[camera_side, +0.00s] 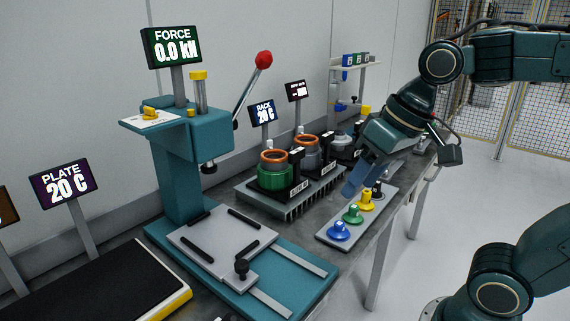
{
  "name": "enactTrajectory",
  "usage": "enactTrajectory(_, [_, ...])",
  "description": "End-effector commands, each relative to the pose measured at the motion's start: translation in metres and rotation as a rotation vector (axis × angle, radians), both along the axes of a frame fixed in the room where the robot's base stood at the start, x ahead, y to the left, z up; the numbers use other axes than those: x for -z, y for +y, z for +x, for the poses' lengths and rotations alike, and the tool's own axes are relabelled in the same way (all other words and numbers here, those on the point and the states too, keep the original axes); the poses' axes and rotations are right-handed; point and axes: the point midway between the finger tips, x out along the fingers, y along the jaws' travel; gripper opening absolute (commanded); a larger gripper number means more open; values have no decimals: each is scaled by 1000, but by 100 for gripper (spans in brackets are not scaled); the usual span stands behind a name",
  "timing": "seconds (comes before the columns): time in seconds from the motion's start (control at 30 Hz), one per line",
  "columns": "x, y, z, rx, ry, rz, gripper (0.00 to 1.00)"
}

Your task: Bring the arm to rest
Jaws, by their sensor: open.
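My gripper (356,184) hangs at the end of my arm, over the right part of the bench, above a pale plate (336,227) that carries blue, green, yellow and black knob-shaped pieces. The gripper points down and to the left, and it is open. I see nothing held in it. Its fingertips are small and partly blurred against the things behind. My arm reaches in from the upper right. I cannot tell from this one view how high the fingertips are above the pieces.
A teal press (182,165) with a red-knobbed lever (264,59) stands left of centre. A rack (290,195) with copper-topped parts (273,170) sits behind the plate. A dark plate unit (100,283) lies front left.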

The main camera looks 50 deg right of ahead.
Motion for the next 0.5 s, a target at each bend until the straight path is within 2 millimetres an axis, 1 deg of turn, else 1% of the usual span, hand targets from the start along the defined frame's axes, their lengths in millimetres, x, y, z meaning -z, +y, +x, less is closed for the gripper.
enactTrajectory(0.03, [4, -4, -10, -11, -21, -20, 52])
enactTrajectory(0.2, [16, -19, -35, -50, -75, -93, 52])
enactTrajectory(0.33, [24, -27, -46, -70, -99, -131, 52])
enactTrajectory(0.5, [28, -32, -52, -81, -110, -153, 52])
